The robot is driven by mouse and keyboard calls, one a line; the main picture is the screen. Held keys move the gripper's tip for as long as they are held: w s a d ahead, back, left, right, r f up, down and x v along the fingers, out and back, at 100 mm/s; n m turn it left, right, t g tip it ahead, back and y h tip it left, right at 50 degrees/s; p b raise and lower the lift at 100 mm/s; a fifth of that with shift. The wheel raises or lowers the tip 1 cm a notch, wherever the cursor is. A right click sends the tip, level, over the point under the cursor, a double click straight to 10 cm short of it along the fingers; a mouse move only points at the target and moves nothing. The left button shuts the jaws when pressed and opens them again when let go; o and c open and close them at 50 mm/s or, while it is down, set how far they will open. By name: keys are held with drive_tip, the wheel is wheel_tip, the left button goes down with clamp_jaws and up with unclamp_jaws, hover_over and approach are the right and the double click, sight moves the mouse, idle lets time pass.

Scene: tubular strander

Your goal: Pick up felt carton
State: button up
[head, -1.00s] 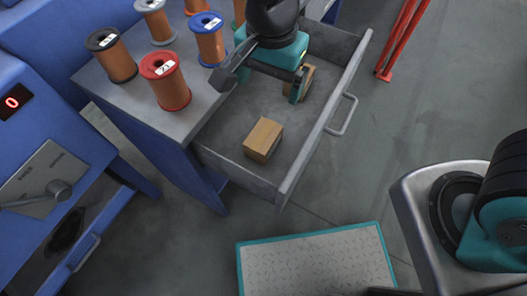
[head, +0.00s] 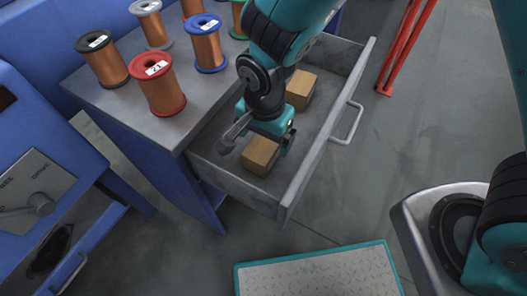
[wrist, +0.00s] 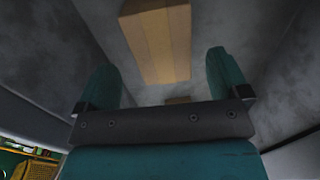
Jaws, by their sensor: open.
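Two plain brown cartons lie in the open grey drawer in the head view. One carton (head: 261,156) is near the drawer's front end, the other (head: 300,89) is farther back. No label shows, so I cannot tell which is the felt carton. My gripper (head: 268,133) is over the nearer carton and hides part of it. In the wrist view my gripper (wrist: 163,72) is open, its two teal fingers apart. A carton with a paler tape stripe (wrist: 160,42) shows beyond and between the fingers. A small brown patch (wrist: 178,100) shows just above the palm bar. Contact cannot be told.
The grey drawer (head: 322,150) has walls close around my gripper and a handle on its right side. Several wire spools, one red (head: 160,85), stand on the bench top to the left. A teal-edged floor mat (head: 320,275) lies in front. A red stand (head: 400,45) is at the back right.

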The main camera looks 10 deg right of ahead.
sight(263, 145)
wheel_tip(263, 145, down, 4)
drive_tip(key=shift+a+f+b, duration=0.1)
drive_tip(key=shift+a+b, duration=0.05)
drive_tip(key=shift+b, duration=0.4)
drive_tip(key=c, duration=1)
drive_tip(key=shift+r, duration=0.2)
drive_tip(key=shift+c, duration=0.2)
